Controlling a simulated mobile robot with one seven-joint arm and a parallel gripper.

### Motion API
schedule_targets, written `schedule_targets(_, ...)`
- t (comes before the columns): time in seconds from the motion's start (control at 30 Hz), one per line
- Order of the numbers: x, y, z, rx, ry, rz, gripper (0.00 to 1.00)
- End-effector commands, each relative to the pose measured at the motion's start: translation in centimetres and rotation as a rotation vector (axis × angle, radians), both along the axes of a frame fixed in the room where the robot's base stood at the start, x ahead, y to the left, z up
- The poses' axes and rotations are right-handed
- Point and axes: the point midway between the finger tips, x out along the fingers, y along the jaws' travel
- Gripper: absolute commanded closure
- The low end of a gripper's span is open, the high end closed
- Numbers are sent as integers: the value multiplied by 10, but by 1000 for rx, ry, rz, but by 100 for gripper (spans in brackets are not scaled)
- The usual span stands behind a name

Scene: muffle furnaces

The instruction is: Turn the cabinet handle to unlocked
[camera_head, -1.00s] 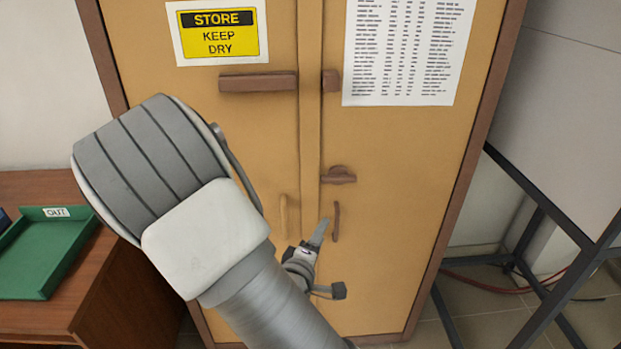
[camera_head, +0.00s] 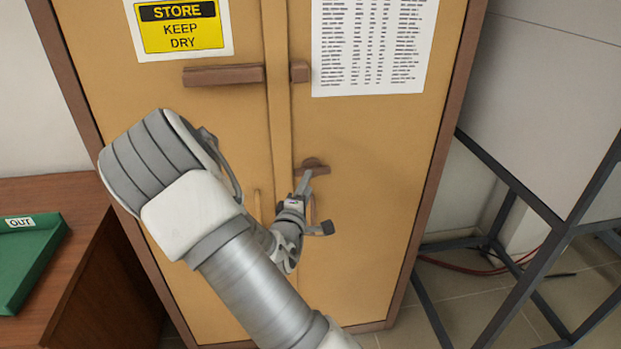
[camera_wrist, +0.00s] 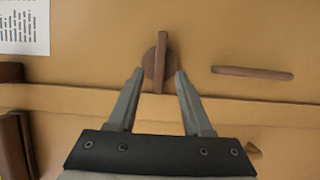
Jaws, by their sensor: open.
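The tan two-door cabinet (camera_head: 380,190) stands in front of me. Its brown turning handle (camera_head: 316,168) has a round base and a bar, on the right door near the centre seam. In the head view the bar lies roughly level across the door. In the wrist view the handle (camera_wrist: 160,62) is ahead, its bar upright in the picture between the two fingertips. My gripper (camera_wrist: 155,72) is open and the fingers stand either side of the bar's near end. I cannot tell whether they touch it. In the head view my gripper (camera_head: 303,185) partly covers the handle.
A brown bar (camera_head: 224,75) and small block (camera_head: 300,72) sit higher on the doors. A slim pull handle (camera_wrist: 252,72) is beside the turning handle. A desk with a green tray (camera_head: 30,255) is at left; a dark metal frame (camera_head: 520,195) at right.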

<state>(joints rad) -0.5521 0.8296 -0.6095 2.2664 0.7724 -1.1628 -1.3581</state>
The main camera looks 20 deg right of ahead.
Motion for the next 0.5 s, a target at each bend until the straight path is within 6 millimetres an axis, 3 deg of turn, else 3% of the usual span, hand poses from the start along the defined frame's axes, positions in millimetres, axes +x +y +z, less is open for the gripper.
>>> schedule_targets(0.2, 24, -20, 0, 0, 0, -2, 50)
schedule_targets(0.5, 32, -26, 0, 1, 1, 0, 50)
